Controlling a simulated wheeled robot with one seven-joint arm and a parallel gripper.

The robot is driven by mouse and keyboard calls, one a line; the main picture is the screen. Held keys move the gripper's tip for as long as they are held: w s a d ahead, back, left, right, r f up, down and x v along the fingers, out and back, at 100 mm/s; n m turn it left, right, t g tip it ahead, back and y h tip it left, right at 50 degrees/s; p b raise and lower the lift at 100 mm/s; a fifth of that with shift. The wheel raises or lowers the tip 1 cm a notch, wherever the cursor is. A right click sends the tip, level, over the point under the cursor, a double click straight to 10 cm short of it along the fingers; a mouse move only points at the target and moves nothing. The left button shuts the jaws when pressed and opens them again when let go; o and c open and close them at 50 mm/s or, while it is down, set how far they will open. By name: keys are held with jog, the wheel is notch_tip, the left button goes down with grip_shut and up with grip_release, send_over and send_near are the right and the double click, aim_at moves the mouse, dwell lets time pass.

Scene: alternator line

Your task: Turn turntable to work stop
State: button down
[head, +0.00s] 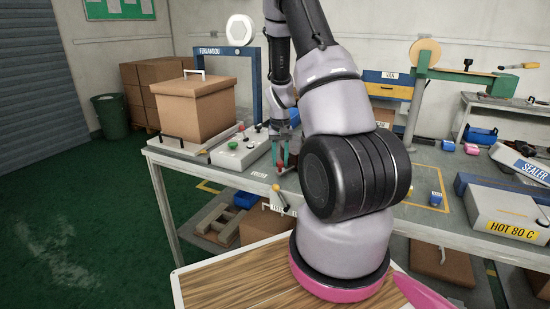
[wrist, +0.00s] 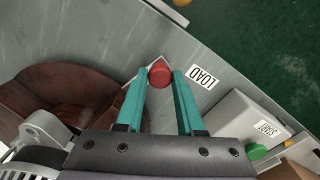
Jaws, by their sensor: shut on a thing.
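The turntable is a dark reddish-brown disc (wrist: 60,92) at the left of the wrist view. In the head view my arm hides most of it. A red round knob (wrist: 160,74) sits beside the disc's edge, over a pale pointed piece. My gripper (wrist: 159,78) has its two teal fingers on either side of the knob and is shut on it. In the head view my gripper (head: 280,158) is low over the bench's front edge. A LOAD label (wrist: 202,78) lies on the bench just right of the knob. I cannot make out a work stop mark.
A grey control box (head: 238,152) with a green button stands left of my gripper; the wrist view shows its START label (wrist: 268,128). A cardboard box (head: 195,108) stands further left on the bench (head: 190,158). A sealer unit (head: 508,213) is at the right.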

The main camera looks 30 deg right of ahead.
jog(key=s+d+n, duration=0.1)
jog(key=s+d, duration=0.1)
jog(key=s, duration=0.1)
jog(key=s+d+n, duration=0.3)
jog(key=s+n, duration=0.1)
jog(key=s, duration=0.1)
jog(key=shift+s+d, duration=0.3)
jog(key=shift+d, duration=0.1)
jog(key=s+d+n, duration=0.1)
jog(key=d+n, duration=0.1)
jog(key=d, duration=0.1)
jog(key=s+d+n, duration=0.1)
jog(key=s+d, duration=0.1)
jog(key=s+d+n, duration=0.2)
jog(key=d, duration=0.1)
jog(key=shift+d+n, duration=0.3)
jog(key=shift+d, duration=0.05)
jog(key=shift+s+d+n, duration=0.2)
jog(key=shift+d+n, duration=0.35)
jog(key=shift+d, duration=0.45)
jog(key=shift+s+d+n, duration=0.2)
jog(key=shift+d+n, duration=0.35)
jog(key=shift+d, duration=0.4)
jog(key=shift+d, duration=0.15)
jog(key=c, duration=0.5)
grip_release()
jog(key=shift+c, duration=0.2)
notch_tip(320, 180, up, 11)
jog(key=shift+f, duration=0.1)
